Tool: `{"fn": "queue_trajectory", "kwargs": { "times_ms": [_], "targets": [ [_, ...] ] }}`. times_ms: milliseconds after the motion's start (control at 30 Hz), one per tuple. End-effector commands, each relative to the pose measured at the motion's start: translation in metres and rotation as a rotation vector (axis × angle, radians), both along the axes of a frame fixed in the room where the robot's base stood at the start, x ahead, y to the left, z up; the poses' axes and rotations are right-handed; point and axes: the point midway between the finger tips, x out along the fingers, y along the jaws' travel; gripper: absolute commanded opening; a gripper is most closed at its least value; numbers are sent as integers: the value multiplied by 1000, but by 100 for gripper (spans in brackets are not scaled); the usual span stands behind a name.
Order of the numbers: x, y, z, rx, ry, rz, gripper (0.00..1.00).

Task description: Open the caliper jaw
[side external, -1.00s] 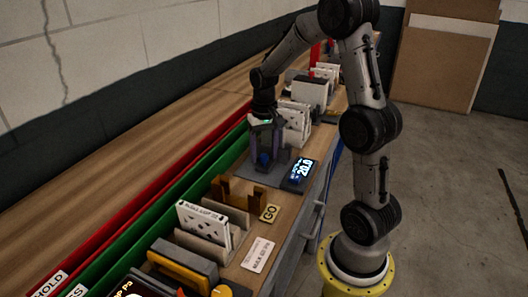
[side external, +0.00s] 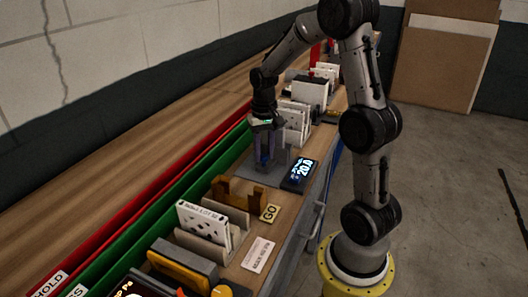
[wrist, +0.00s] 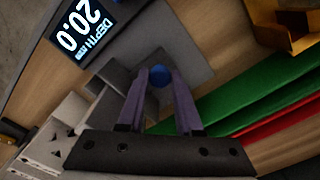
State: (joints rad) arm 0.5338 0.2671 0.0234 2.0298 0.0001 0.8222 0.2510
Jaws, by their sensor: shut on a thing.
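The caliper station is a grey plate with a block (wrist: 125,78), and its display (wrist: 88,28) reads "DEPTH mm 20.0". The lit display also shows in the side view (side external: 300,173). A round blue knob (wrist: 158,75) on the caliper sits between my fingertips in the wrist view. My gripper (wrist: 159,72) points down over the station with its two purple fingers on either side of the knob, shut on it. In the side view my gripper (side external: 265,163) stands at the station and mostly hides the knob. The caliper jaw itself is not clearly distinguishable.
White boxed filters (side external: 294,120) stand behind the gripper, also beside it in the wrist view (wrist: 55,135). A brown bracket (side external: 238,195) with a GO label (side external: 270,213) stands in front. Green (side external: 150,205) and red (side external: 130,195) rails run along the left.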

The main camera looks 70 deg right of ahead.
Motion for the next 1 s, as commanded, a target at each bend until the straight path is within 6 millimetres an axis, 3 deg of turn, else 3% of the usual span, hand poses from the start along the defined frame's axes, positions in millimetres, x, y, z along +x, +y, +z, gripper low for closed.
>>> {"fn": "queue_trajectory", "kwargs": {
  "times_ms": [867,1000],
  "targets": [
    [1,0,1,-2,-4,0,0],
    [2,11,2,-2,-5,4,0]
  ]
}}
